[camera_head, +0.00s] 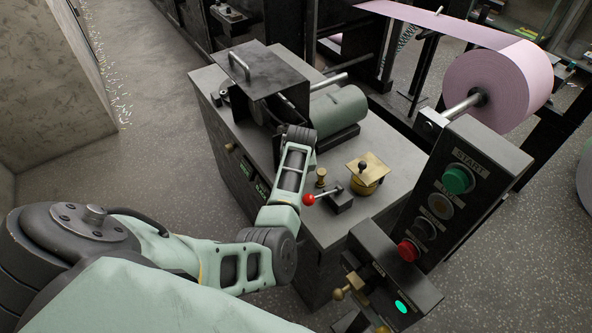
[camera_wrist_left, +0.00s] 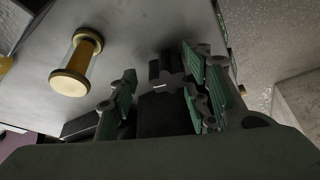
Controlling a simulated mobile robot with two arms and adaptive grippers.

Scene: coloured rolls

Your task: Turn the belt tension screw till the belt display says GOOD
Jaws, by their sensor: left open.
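My left arm reaches over the grey machine cabinet in the head view. Its wrist hides the gripper there. In the left wrist view my left gripper (camera_wrist_left: 162,80) is open, with green-padded fingers apart. A dark lobed knob (camera_wrist_left: 168,76), apparently the tension screw, sits between the fingertips with a pale mark on it. I cannot tell whether the fingers touch it. Small lit panels (camera_head: 262,190) with greenish lettering are on the cabinet's front, partly beside my arm. One may be the belt display; its wording is too small to read surely. My right gripper is out of view.
A glass cup with brass ends (camera_wrist_left: 77,62) stands left of the fingers. A red-balled lever (camera_head: 309,199) and a brass pot (camera_head: 367,176) are right of my wrist. A hinged dark cover (camera_head: 262,72) stands behind it. A button panel (camera_head: 455,190) is at right.

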